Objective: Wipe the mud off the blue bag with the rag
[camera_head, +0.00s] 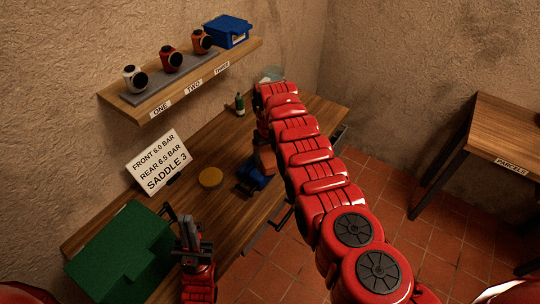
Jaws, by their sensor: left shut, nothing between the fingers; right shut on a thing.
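A small dark blue thing (250,180), which looks like the blue bag, lies on the wooden bench near its front edge. My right arm reaches over the bench and bends down there. My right gripper (264,146) is shut just above the blue thing, largely hidden by my own arm. An orange-brown piece (266,160), perhaps the rag, shows at its fingers; I cannot tell whether it touches the blue thing. Mud is too small to make out. My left gripper (188,228) is shut and empty, beside the green box at the bench's near end.
The green box (120,252) fills the bench's near left. A yellow disc (210,177), a lettered sign (158,162) and a green bottle (239,106) stand on the bench (222,207). A wall shelf (190,82) holds a blue case (228,31). A parcels table (508,128) stands right.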

